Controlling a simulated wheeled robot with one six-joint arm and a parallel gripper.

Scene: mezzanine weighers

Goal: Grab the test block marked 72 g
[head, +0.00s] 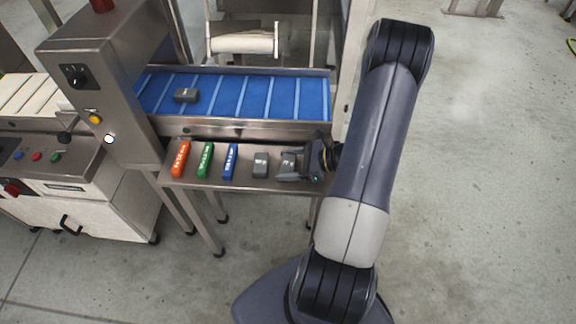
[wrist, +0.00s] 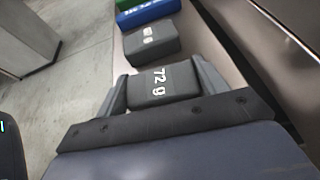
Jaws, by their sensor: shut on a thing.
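The grey test block marked 72 g (wrist: 160,84) sits between the two fingers of my gripper (wrist: 158,88) in the wrist view, with its white marking facing up. My gripper is shut on this block. In the head view my gripper (head: 291,166) is at the right end of a narrow steel shelf (head: 246,185), with the 72 g block (head: 288,160) at its fingers. Whether the block touches the shelf or is lifted is hard to tell.
Another grey block (head: 260,164) stands just left of my gripper. Further left are a blue block (head: 230,161), a green block (head: 205,159) and an orange block (head: 180,158). Behind the shelf runs a blue conveyor (head: 255,95) carrying a grey block (head: 186,95). A steel cabinet (head: 105,75) stands left.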

